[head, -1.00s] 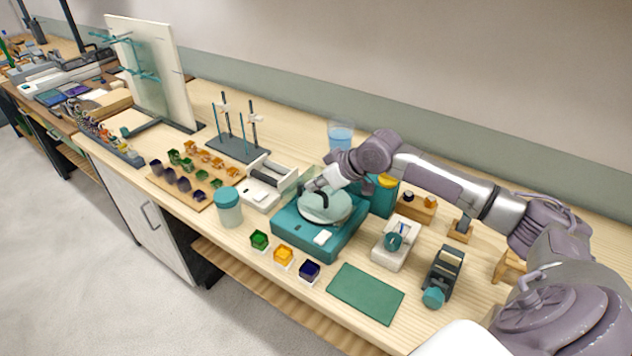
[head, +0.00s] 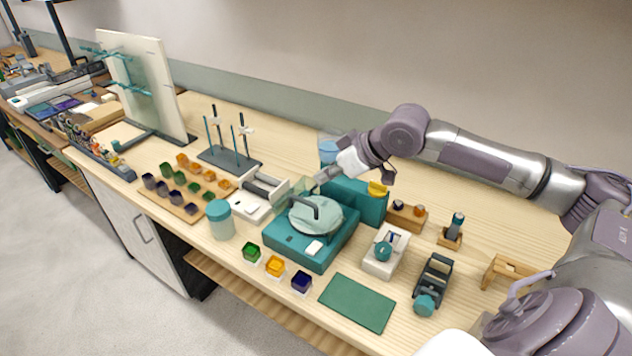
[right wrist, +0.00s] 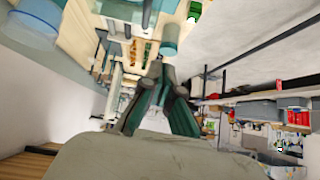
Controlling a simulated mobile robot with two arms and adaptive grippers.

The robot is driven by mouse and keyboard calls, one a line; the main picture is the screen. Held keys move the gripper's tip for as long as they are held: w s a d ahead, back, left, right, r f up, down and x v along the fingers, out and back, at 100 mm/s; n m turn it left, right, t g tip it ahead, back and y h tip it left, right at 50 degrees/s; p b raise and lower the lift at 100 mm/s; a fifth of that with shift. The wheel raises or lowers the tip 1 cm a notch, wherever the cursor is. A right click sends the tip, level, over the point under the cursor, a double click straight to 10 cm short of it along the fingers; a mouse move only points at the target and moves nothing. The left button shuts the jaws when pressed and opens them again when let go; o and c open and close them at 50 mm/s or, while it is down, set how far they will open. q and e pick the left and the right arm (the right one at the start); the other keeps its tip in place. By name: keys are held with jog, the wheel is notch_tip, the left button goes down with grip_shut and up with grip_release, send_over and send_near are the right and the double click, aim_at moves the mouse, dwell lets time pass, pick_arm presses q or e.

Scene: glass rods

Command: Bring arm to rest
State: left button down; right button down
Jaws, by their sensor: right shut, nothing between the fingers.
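My right arm comes in from the right in the head view, and its gripper (head: 322,178) is above the back of a teal machine (head: 328,246) with a round, pale lid (head: 316,215) and dark handle. The gripper is shut and empty, and apart from the lid handle. In the right wrist view the dark green fingers (right wrist: 152,100) point up and away, with the bench tilted beyond them. My left gripper is not in view.
Close to the gripper are a teal box (head: 358,205) with a yellow top and a clear beaker of blue liquid (head: 329,150). A white-and-teal jar (head: 220,220) and a stand with rods (head: 230,160) are left. The green mat (head: 357,303) is bare.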

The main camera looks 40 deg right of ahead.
jog(key=s+a+f+n+g, duration=0.1)
jog(key=s+a+f, duration=0.4)
jog(key=a+f, duration=0.3)
jog(key=s+a+f+n+g, duration=0.1)
jog(key=s+a+f+g, duration=0.1)
jog(key=s+a+f, duration=0.6)
jog(key=s+f+m+g+h, duration=0.2)
jog(key=s+f+m+h, duration=0.35)
jog(key=s, duration=0.75)
notch_tip(320, 180, down, 27)
jog(key=n+y+b, duration=0.2)
jog(key=s+d+f+g+b, duration=0.1)
jog(key=s+d+f+g, duration=0.1)
jog(key=s+f, duration=1.5)
notch_tip(320, 180, down, 3)
jog(key=shift+s+d, duration=0.4)
jog(key=shift+d, duration=0.3)
